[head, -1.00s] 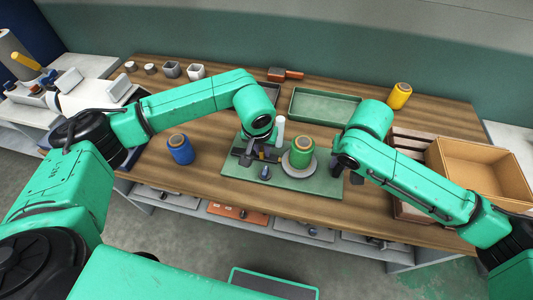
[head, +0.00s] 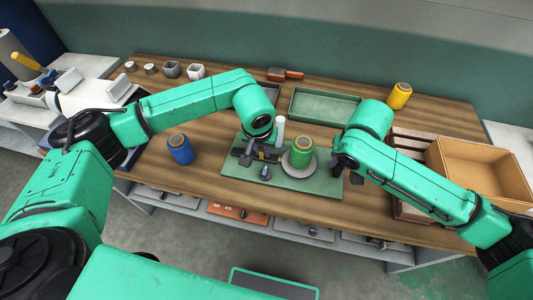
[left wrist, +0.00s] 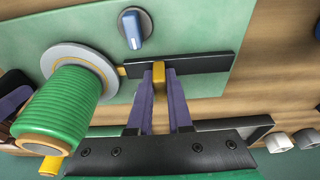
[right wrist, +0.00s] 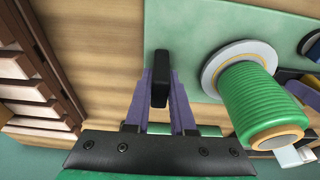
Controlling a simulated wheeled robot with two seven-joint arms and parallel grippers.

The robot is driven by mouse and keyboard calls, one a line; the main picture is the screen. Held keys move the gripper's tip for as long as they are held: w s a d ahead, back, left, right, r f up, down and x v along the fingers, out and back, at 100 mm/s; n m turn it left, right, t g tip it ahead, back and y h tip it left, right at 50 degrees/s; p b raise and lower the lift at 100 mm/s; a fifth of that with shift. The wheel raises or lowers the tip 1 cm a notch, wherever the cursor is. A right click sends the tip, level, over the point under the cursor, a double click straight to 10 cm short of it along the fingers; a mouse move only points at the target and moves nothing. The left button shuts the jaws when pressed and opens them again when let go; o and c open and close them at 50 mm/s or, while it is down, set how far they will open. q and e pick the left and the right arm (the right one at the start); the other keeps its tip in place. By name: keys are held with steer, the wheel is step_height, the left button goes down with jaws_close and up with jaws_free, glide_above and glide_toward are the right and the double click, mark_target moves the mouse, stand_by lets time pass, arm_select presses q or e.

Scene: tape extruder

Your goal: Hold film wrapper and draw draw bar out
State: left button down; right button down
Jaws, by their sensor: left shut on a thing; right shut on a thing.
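The film wrapper is a green base plate (head: 310,183) on the wooden table. It carries a green spool (head: 300,158) on a pale disc, a blue knob (left wrist: 133,27) and a black rail (left wrist: 200,72). A yellow upright handle on the rail, apparently the draw bar's (left wrist: 159,80), is between the fingertips of my left gripper (left wrist: 160,68), shut on it. A small yellow end shows between rail and disc. My right gripper (right wrist: 161,76) is shut on a black grip (right wrist: 160,88) at the plate's right edge. In the head view, both fingertips are largely hidden or too small.
A blue spool (head: 180,149) stands left of the plate. A green tray (head: 325,122) lies behind it, and a yellow spool (head: 399,96) stands at the back right. An open cardboard box (head: 480,165) is at the right. Table between blue spool and plate is clear.

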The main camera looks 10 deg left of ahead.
arm_select(q)
steer(key=shift+a, duration=4)
arm_select(e)
steer(key=shift+d, duration=0.1)
arm_select(q)
steer(key=c, duration=0.8)
jaws_free()
steer(key=shift+o, duration=0.2)
steer(key=v, duration=0.8)
steer(key=o, duration=0.6)
steer(key=shift+d, duration=0.1)
steer(key=shift+c, duration=0.2)
